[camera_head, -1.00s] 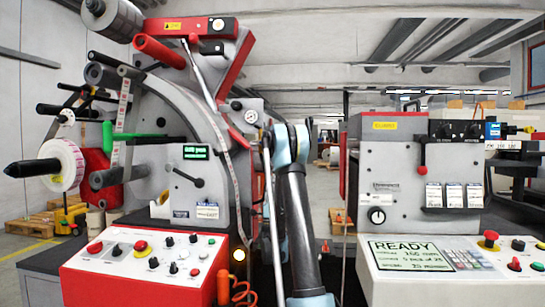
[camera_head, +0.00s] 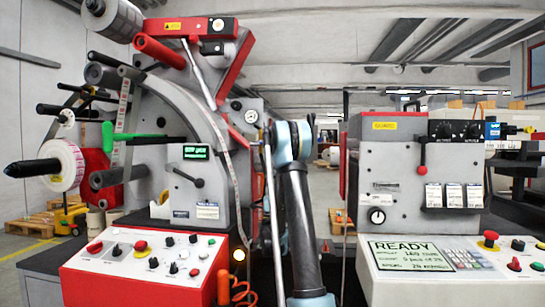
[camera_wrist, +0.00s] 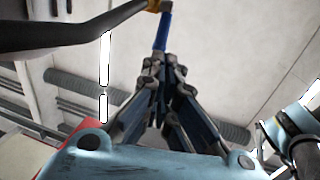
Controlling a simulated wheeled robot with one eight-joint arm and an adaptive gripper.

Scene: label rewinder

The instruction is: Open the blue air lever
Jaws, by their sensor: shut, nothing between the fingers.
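The blue lever (camera_wrist: 163,31) hangs from a brass-coloured fitting (camera_wrist: 153,5) at the top of the wrist view. It points down toward my fingertips. My gripper (camera_wrist: 160,72) is shut and empty, with its tips just below the lever's lower end. I cannot tell whether they touch it. In the head view, my arm covers the area beside the rewinder, and my gripper and the lever cannot be made out there.
A dark curved bar (camera_wrist: 60,38) crosses the upper left of the wrist view. In the head view, the rewinder with its red control panel (camera_head: 150,262) stands left of my arm. The grey cabinet (camera_head: 395,163) and READY console (camera_head: 425,255) stand to the right.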

